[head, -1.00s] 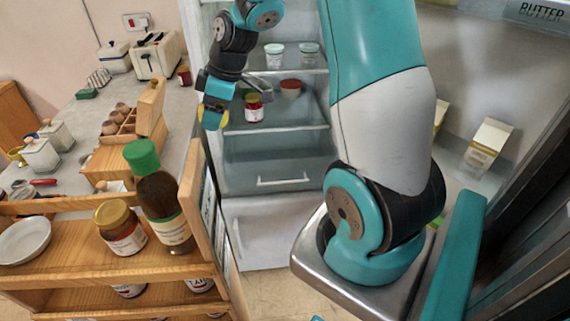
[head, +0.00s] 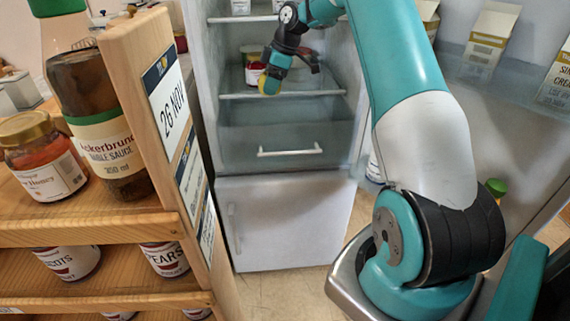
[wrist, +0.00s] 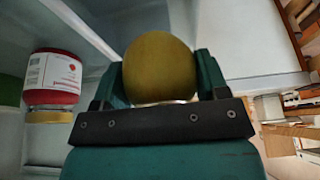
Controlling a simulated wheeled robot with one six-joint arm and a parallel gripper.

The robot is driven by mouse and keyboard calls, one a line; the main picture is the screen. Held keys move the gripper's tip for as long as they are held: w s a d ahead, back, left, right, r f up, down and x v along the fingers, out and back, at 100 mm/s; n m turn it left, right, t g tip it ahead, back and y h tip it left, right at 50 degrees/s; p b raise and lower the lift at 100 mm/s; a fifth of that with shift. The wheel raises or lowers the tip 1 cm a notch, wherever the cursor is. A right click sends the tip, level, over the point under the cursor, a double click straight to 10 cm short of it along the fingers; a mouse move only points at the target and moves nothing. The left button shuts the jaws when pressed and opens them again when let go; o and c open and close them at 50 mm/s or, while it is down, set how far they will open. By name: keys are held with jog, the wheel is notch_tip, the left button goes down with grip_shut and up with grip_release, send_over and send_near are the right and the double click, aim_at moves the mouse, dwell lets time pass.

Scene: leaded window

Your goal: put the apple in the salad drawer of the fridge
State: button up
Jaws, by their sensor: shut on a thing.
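A yellow-green apple (wrist: 160,68) sits between the two fingers of my gripper (wrist: 160,88) in the wrist view. The fridge (head: 207,90) stands open. Its salad drawer (head: 245,138) is the clear bin with a white bar handle below the lowest shelf, and it looks closed.
A red-labelled jar (head: 253,68) stands on the shelf beside my gripper; it also shows in the wrist view (wrist: 52,80). A wooden rack (head: 140,90) with jars and bottles stands close at the left. Cartons (head: 490,38) stand in the open door at the right.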

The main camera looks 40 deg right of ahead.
jog(key=f+b, duration=0.1)
jog(key=f, duration=0.7)
jog(key=d+f+b, duration=0.1)
jog(key=f+b, duration=0.1)
jog(key=f, duration=0.5)
jog(key=d+f+b, duration=0.1)
jog(key=f, duration=0.7)
jog(key=shift+w+d+f+b, duration=0.25)
jog(key=shift+w+f+b, duration=0.05)
jog(key=shift+f, duration=0.1)
jog(key=o, duration=1)
jog(key=shift+f, duration=0.1)
jog(key=shift+o, duration=0.2)
jog(key=shift+r, duration=0.25)
jog(key=v, duration=0.7)
jog(key=shift+r, duration=0.15)
jog(key=shift+d, duration=0.15)
